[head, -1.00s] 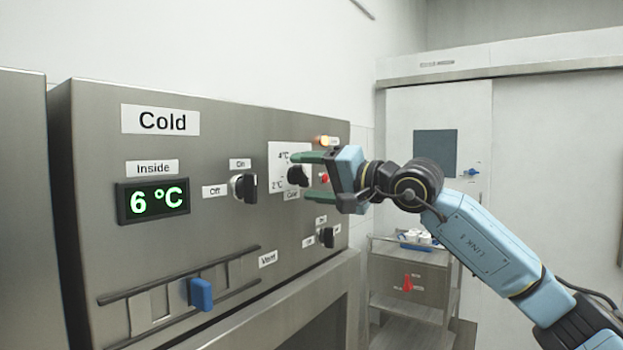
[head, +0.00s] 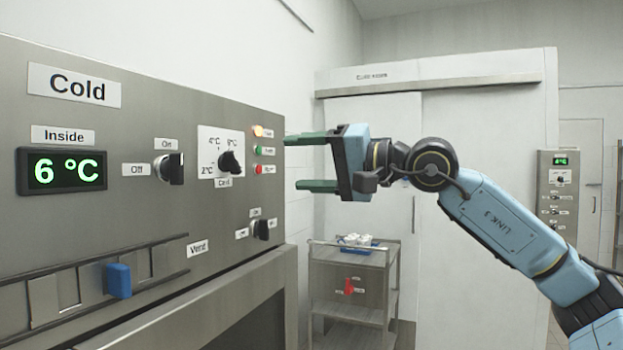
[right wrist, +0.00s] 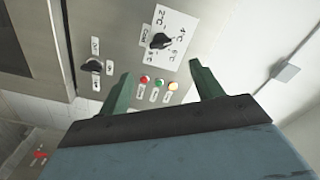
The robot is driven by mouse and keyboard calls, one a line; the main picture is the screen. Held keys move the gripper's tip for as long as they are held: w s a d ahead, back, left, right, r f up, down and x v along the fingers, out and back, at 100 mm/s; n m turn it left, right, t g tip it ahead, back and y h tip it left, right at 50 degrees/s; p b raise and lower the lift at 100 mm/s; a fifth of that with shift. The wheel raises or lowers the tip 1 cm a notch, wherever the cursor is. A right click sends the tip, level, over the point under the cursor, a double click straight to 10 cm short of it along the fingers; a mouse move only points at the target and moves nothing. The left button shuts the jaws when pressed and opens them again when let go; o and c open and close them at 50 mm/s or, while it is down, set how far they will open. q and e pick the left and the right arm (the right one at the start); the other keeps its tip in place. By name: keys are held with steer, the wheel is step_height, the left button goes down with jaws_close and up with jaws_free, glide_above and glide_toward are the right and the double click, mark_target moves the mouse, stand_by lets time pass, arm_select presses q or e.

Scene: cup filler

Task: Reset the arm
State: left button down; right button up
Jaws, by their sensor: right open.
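My right gripper (head: 312,162) is open and empty, with its green fingers pointing left toward the metal Cold panel (head: 110,215). In the head view it stands to the right of the panel's edge, apart from the temperature dial (head: 231,162). In the right wrist view the open fingers (right wrist: 160,85) frame the lights, and the dial (right wrist: 160,41) shows beyond them with nothing gripping it. The blue arm reaches in from the right. My left gripper is not in view.
The panel carries a display (head: 62,171) reading 6 °C, an On/Off knob (head: 170,168), a lower knob (head: 262,229) and a blue slider (head: 118,281). A shelved metal cart (head: 352,270) stands behind, below the gripper. A sliding door (head: 460,130) is at the back.

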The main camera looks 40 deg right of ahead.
steer(key=shift+s+d, duration=0.15)
steer(key=shift+s, duration=0.3)
stand_by(0.3)
